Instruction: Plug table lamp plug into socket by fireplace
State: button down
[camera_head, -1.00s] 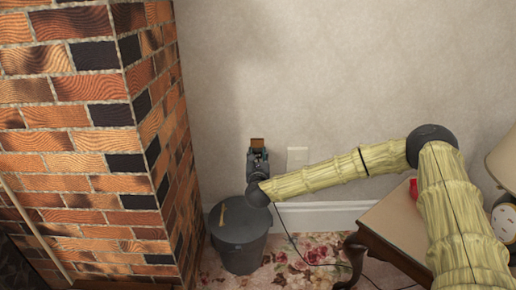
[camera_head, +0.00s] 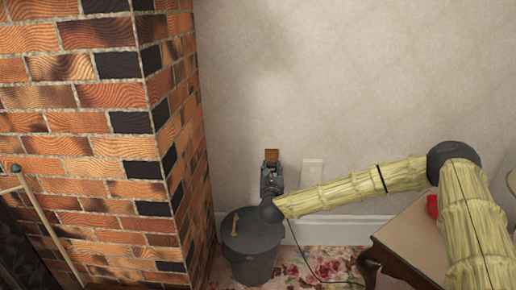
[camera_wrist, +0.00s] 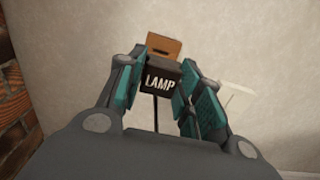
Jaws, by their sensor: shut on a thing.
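My gripper (camera_head: 271,182) is shut on a black plug marked LAMP (camera_wrist: 162,77). My gripper's fingers (camera_wrist: 157,95) flank the plug in the wrist view. The plug faces a brown socket plate (camera_head: 271,155) on the wall, which also shows right behind the plug in the wrist view (camera_wrist: 178,44). The plug hides the plate's lower part, and I cannot tell whether its prongs are in. A dark cord (camera_wrist: 156,112) hangs from the plug and runs down to the floor in the head view (camera_head: 296,240).
A white wall plate (camera_head: 313,171) is right of my gripper. A dark lidded bucket (camera_head: 250,262) stands below it. The brick fireplace (camera_head: 100,120) is at left. A wooden side table (camera_head: 410,238) with a red object (camera_head: 432,206) is at right, under my arm. Flowered carpet lies below.

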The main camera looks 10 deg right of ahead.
jog(key=s+a+f+n+y, duration=0.2)
jog(key=s+a+f+y, duration=0.15)
jog(key=s+f, duration=0.45)
jog(key=s+a+f+n+y, duration=0.1)
jog(key=s+a+f+y, duration=0.1)
jog(key=s+a+f, duration=0.6)
jog(key=s+d+r+p, duration=0.1)
jog(key=s+r+p, duration=0.3)
jog(key=r+p, duration=0.7)
jog(key=s+d+r+p, duration=0.1)
jog(key=s+r+p, duration=0.4)
jog(key=r+p, duration=0.7)
jog(key=s+d+r+p, duration=0.1)
jog(key=s+r+p, duration=0.4)
jog(key=r+p, duration=0.7)
jog(key=shift+d+r+t+p, duration=0.15)
jog(key=shift+d+t+p, duration=0.15)
jog(key=shift+p, duration=0.9)
jog(key=shift+h, duration=0.25)
